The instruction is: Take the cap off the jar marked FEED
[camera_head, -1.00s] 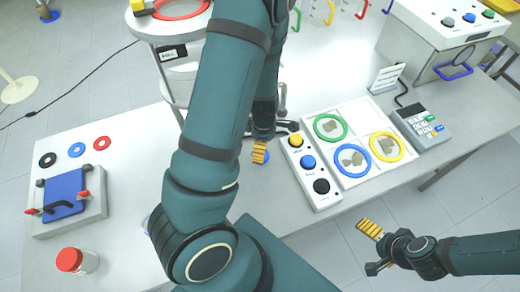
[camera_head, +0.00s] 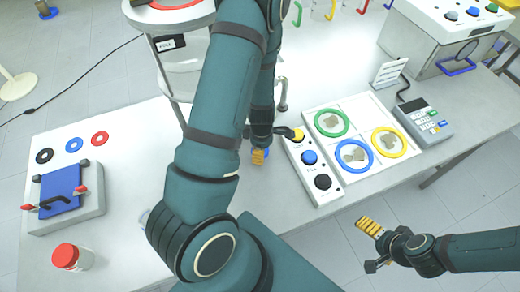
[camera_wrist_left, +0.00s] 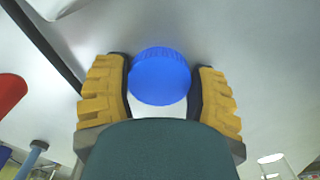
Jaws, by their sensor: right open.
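A blue ribbed cap (camera_wrist_left: 160,76) sits between the yellow-padded fingers of my left gripper (camera_wrist_left: 160,88) in the left wrist view, close to both pads. Firm contact on both sides is not clear. Part of a pale body shows just below the cap. In the head view my left gripper (camera_head: 258,157) is low over the white table, with a bit of the blue cap (camera_head: 267,153) beside it. A jar with a red cap (camera_head: 66,256) stands at the table's front left. No FEED mark is readable. My right gripper (camera_head: 372,246) is open and empty, off the table's front edge.
A button box (camera_head: 310,172) stands just right of my left gripper, near a tray with coloured rings (camera_head: 345,170). A blue-lidded block (camera_head: 60,190) and several flat rings lie at left. A round stand (camera_head: 165,20) rises behind.

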